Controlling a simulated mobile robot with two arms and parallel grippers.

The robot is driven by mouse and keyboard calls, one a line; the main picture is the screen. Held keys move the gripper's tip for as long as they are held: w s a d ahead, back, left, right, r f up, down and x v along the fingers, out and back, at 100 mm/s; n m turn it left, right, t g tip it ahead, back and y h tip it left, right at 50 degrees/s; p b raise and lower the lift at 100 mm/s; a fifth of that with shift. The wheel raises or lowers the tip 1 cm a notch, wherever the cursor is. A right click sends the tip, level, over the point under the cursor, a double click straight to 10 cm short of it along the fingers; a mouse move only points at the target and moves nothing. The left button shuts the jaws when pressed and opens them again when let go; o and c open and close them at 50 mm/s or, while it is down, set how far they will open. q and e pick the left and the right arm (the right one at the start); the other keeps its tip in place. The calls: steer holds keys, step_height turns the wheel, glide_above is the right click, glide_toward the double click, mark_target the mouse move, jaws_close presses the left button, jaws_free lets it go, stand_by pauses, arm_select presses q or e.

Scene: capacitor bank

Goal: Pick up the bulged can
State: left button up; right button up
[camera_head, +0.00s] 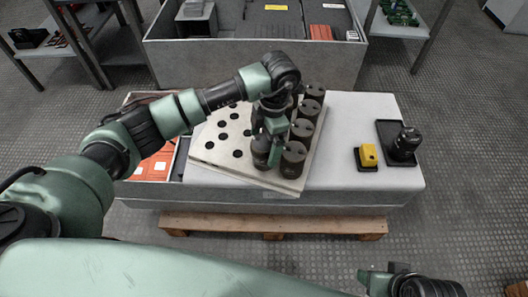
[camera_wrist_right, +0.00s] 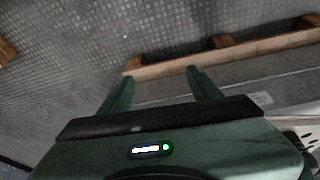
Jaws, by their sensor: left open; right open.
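Several dark brown cylindrical cans stand upright on a pale plate with holes (camera_head: 225,140) in the head view. The front right can (camera_head: 293,160) and the can left of it (camera_head: 261,151) are nearest. Others, such as this can (camera_head: 301,132), run back along the right side. I cannot tell which can is bulged. My left gripper (camera_head: 271,153) is open and points down over the front left can, with a green finger between the two front cans. Its wrist hides cans behind. My right gripper (camera_wrist_right: 161,84) is open and empty, above the floor.
The plate lies on a grey block on a wooden pallet (camera_head: 275,226). To the right are a yellow block (camera_head: 368,155) and a dark tray (camera_head: 386,130) holding a black round-topped object (camera_head: 406,142). An orange-filled bin (camera_head: 153,166) is at left. A large grey crate (camera_head: 260,62) stands behind.

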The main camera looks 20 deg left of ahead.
arm_select(q)
steer(key=shift+f, duration=0.6)
step_height(320, 180, down, 4)
steer(key=shift+w+r+b, duration=0.1)
steer(key=shift+b, duration=0.6)
steer(key=shift+a+f, duration=0.1)
steer(key=shift+f, duration=0.25)
jaws_close()
arm_select(e)
steer(key=w+a+r+t+y, duration=0.1)
steer(key=w+a+t, duration=0.1)
steer(key=w, duration=0.5)
steer(key=shift+r+t, duration=0.4)
steer(key=shift+t, duration=0.4)
arm_select(q)
steer(key=shift+r, duration=0.1)
step_height(320, 180, up, 6)
steer(key=shift+f+p, duration=0.1)
steer(key=shift+p, duration=0.65)
step_height(320, 180, up, 14)
steer(key=p, duration=0.2)
steer(key=shift+p, duration=0.4)
arm_select(e)
steer(key=s+d+f+g+h, duration=0.1)
steer(key=s+f+g, duration=0.2)
steer(key=s, duration=0.3)
steer(key=shift+d+f+g, duration=0.2)
steer(key=shift+d+g, duration=0.2)
